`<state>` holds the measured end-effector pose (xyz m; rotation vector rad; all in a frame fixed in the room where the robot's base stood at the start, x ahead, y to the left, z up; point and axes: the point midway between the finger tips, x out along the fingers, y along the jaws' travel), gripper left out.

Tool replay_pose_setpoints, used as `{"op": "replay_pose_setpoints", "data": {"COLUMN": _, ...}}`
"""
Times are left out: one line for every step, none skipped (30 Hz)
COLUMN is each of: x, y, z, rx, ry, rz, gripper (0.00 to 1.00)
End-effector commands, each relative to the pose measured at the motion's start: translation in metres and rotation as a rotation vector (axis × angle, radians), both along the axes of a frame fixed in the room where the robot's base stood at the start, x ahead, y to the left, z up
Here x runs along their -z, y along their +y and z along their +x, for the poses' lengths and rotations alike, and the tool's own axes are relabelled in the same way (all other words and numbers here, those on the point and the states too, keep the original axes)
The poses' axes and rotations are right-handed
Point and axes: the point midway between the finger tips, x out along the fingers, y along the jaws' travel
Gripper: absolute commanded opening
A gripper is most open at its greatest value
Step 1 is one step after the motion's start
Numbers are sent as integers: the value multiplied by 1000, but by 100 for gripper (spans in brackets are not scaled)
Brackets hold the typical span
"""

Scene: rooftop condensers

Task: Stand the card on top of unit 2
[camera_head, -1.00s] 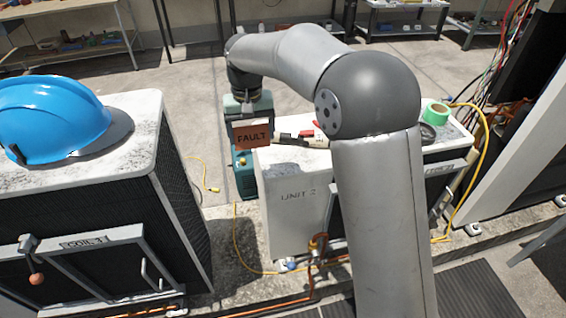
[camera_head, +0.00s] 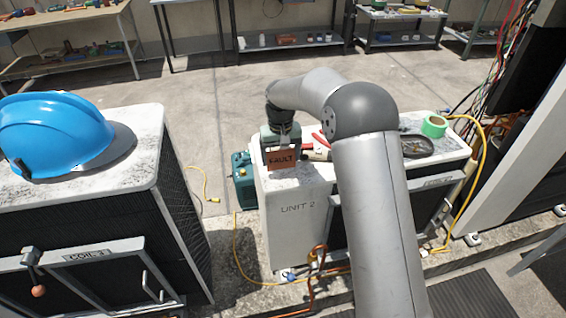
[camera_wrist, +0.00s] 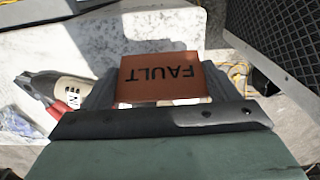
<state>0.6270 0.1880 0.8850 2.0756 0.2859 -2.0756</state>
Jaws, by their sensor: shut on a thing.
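The card (camera_head: 282,160) is a small orange-brown plate marked FAULT. In the head view the card is over the left end of the pale top of unit 2 (camera_head: 298,222). I cannot tell whether its lower edge touches that top. In the wrist view the card (camera_wrist: 160,72) shows between the grey fingers with its lettering upside down. The speckled top of unit 2 (camera_wrist: 75,50) lies below it.
Red-handled pliers (camera_head: 319,141) and a light cylindrical item lie right of the card on unit 2. Further right are a dark tray (camera_head: 416,147) and green tape (camera_head: 434,126). A blue hard hat (camera_head: 55,132) sits on the left unit. A teal case (camera_head: 244,180) stands behind.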

Motion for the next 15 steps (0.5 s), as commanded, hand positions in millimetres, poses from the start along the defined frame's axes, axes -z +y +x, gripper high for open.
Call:
{"op": "replay_pose_setpoints", "data": {"x": 2, "y": -2, "z": 1, "rx": 1, "ry": 1, "rz": 0, "gripper": 59}}
{"op": "replay_pose_setpoints", "data": {"x": 4, "y": -3, "z": 2, "rx": 1, "ry": 1, "rz": 0, "gripper": 59}}
{"op": "replay_pose_setpoints", "data": {"x": 7, "y": -5, "z": 4, "rx": 1, "ry": 2, "rz": -1, "gripper": 59}}
{"op": "replay_pose_setpoints", "data": {"x": 10, "y": -7, "z": 5, "rx": 2, "ry": 1, "rz": 0, "gripper": 59}}
{"op": "replay_pose_setpoints", "data": {"x": 14, "y": -7, "z": 6, "rx": 1, "ry": 2, "rz": -1, "gripper": 59}}
{"op": "replay_pose_setpoints", "data": {"x": 22, "y": -6, "z": 5, "rx": 0, "ry": 4, "rz": -1, "gripper": 59}}
{"op": "replay_pose_setpoints", "data": {"x": 27, "y": -6, "z": 5, "rx": 0, "ry": 4, "rz": -1, "gripper": 59}}
{"op": "replay_pose_setpoints", "data": {"x": 31, "y": -6, "z": 5, "rx": 0, "ry": 2, "rz": -1, "gripper": 59}}
{"op": "replay_pose_setpoints", "data": {"x": 36, "y": -6, "z": 5, "rx": 0, "ry": 2, "rz": -1, "gripper": 59}}
{"op": "replay_pose_setpoints", "data": {"x": 38, "y": -6, "z": 5, "rx": 0, "ry": 2, "rz": -1, "gripper": 59}}
{"op": "replay_pose_setpoints", "data": {"x": 40, "y": -6, "z": 5, "rx": 0, "ry": 1, "rz": 0, "gripper": 59}}
{"op": "replay_pose_setpoints", "data": {"x": 41, "y": -6, "z": 5, "rx": 0, "ry": 0, "rz": 0, "gripper": 59}}
{"op": "replay_pose_setpoints", "data": {"x": 41, "y": -6, "z": 5, "rx": 0, "ry": -1, "rz": 0, "gripper": 59}}
{"op": "replay_pose_setpoints", "data": {"x": 40, "y": -6, "z": 5, "rx": 0, "ry": -1, "rz": 0, "gripper": 59}}
{"op": "replay_pose_setpoints", "data": {"x": 40, "y": -6, "z": 5, "rx": 0, "ry": -1, "rz": 0, "gripper": 59}}
